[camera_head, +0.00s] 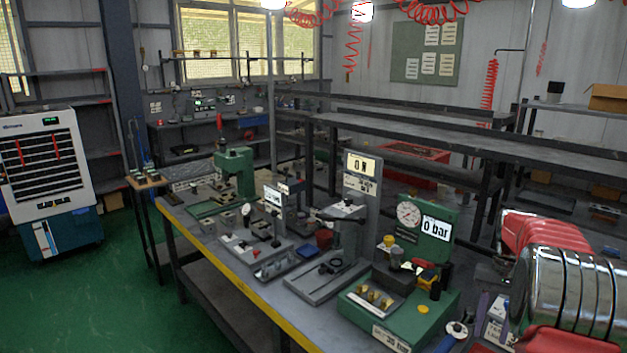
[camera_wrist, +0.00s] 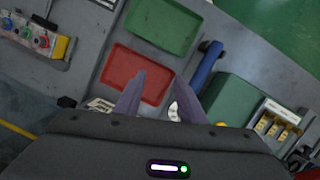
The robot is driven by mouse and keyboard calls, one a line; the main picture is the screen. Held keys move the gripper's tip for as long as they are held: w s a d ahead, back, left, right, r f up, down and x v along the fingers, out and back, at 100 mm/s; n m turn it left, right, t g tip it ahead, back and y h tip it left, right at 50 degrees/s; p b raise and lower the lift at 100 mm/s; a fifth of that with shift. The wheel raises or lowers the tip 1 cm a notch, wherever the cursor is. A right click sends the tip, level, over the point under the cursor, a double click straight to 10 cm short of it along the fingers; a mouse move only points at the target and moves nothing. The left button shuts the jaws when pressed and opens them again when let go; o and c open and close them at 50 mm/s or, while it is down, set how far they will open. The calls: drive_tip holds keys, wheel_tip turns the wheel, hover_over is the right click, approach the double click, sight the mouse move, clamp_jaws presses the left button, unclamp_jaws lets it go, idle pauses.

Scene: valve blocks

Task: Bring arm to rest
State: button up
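My gripper (camera_wrist: 159,80) shows in the wrist view with its two grey-purple fingers apart. It is open, and I see nothing held between the fingers. It is above a grey bench top, close to the near edge of a red tray (camera_wrist: 124,70). A small round white item (camera_wrist: 173,109) shows partly behind the right finger; I cannot tell what it is. The wrist housing hides the lower part of the wrist view.
A green tray (camera_wrist: 163,24), a blue-handled tool (camera_wrist: 206,66) and a green block (camera_wrist: 232,98) lie around the gripper. In the head view a long bench (camera_head: 215,253) carries several fixtures, including a green gauge stand (camera_head: 438,218). Green floor (camera_head: 90,305) is clear at the left.

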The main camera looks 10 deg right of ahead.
drive_tip(key=s+a+r+n+t, duration=0.2)
drive_tip(key=s+a, duration=0.5)
drive_tip(key=a, duration=0.4)
drive_tip(key=s+a+r+n+t+h, duration=0.1)
drive_tip(key=s+a+r, duration=0.4)
drive_tip(key=a, duration=0.6)
drive_tip(key=s+a+r+n+t, duration=0.3)
drive_tip(key=s+a+r+t, duration=0.1)
drive_tip(key=s+a, duration=0.5)
drive_tip(key=shift+s+a+r+n+t+h, duration=0.15)
drive_tip(key=shift+a+n+t+h, duration=0.25)
drive_tip(key=shift+a, duration=0.6)
